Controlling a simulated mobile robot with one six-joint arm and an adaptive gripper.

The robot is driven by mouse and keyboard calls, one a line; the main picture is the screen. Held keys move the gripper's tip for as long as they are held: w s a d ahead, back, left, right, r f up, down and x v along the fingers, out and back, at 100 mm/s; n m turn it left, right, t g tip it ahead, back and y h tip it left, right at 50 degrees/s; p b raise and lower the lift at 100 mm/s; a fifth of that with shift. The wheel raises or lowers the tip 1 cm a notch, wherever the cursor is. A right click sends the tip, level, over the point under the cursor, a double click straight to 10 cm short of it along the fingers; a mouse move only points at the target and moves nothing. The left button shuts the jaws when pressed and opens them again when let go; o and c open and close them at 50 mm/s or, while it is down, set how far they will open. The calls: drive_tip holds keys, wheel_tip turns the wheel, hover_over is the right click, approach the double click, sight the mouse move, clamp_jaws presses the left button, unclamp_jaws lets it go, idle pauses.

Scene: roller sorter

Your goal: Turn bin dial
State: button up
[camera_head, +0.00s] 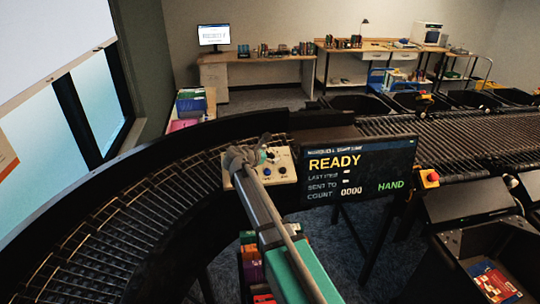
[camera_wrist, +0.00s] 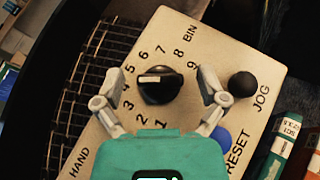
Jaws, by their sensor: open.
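The bin dial (camera_wrist: 158,86) is a round black knob with a pale bar-shaped mark, ringed by printed numbers on a cream control panel (camera_wrist: 238,63). The mark lies roughly sideways; I cannot tell its exact setting. My gripper (camera_wrist: 160,80) is open and empty in the wrist view. One finger is left of the dial and the other right, with a gap on each side. I cannot tell how far above the panel the fingertips are. In the head view, my gripper (camera_head: 246,157) is over the left part of the panel (camera_head: 283,172).
A black jog knob (camera_wrist: 242,85) and a blue reset button (camera_wrist: 221,136), partly hidden, sit right of the dial. A screen (camera_head: 360,172) reading READY and HAND stands right of the panel. A curved roller conveyor (camera_head: 115,235) runs left. A red button (camera_head: 432,176) sits farther right.

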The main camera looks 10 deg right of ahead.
drive_tip(key=c, duration=1.2)
drive_tip(key=shift+o, duration=0.2)
drive_tip(key=shift+w+m, duration=0.1)
drive_tip(key=shift+m, duration=0.2)
drive_tip(key=shift+w+r+m+g+p, duration=0.15)
drive_tip(key=shift+m+g+p, duration=0.45)
drive_tip(key=shift+m+g, duration=0.35)
drive_tip(key=m+g+p, duration=0.1)
drive_tip(key=m+g, duration=0.2)
drive_tip(key=shift+m+g+h+p, duration=0.25)
drive_tip(key=shift+g+h+p, duration=0.1)
drive_tip(key=shift+h, duration=0.05)
drive_tip(key=m+g+y+p, duration=0.1)
drive_tip(key=m+g, duration=0.3)
drive_tip(key=shift+p, duration=0.4)
drive_tip(key=shift+m+g+y+p, duration=0.4)
drive_tip(key=shift+m+g+y, duration=0.2)
drive_tip(key=shift+m+g, duration=0.25)
drive_tip(key=shift+s, duration=0.2)
